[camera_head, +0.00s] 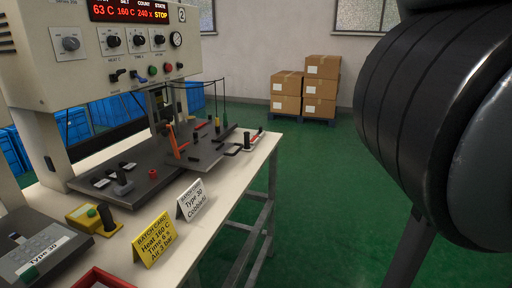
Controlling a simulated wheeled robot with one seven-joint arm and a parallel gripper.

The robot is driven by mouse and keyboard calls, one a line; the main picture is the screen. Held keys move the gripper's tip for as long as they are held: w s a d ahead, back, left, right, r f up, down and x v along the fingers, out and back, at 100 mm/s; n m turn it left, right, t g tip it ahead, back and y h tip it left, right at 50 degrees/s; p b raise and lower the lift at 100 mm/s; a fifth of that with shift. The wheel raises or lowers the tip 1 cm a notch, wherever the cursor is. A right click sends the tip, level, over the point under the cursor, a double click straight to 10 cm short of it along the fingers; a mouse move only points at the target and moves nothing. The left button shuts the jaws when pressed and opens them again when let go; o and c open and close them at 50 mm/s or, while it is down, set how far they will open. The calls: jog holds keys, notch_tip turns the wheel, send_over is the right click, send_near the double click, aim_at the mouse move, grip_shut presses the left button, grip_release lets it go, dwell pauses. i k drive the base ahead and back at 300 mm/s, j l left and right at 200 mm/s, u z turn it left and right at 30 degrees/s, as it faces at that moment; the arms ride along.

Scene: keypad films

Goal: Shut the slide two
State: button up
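The press machine (110,80) fills the left, with a "2" plate at its upper right. Its red display reads 63 C, 160 C, 240 and STOP. Under its head, a dark flat slide plate (207,154) sticks out toward the right over the white table. A small upright black handle (247,140) stands near its right end. An orange-red lever (173,140) rises at the plate's left side. Whether the plate is fully out I cannot tell. My gripper is not in view; a large dark part of my arm blocks the right side.
On the white table (215,218) stand a yellow card (153,235), a white card (192,200), a yellow button box (88,217) and a grey keypad labelled Type 30 (38,252). Boxes (321,90) stand at the back wall. Green floor is clear right of the table.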

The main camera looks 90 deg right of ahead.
aim_at(201, 155)
jog(key=z, duration=1.55)
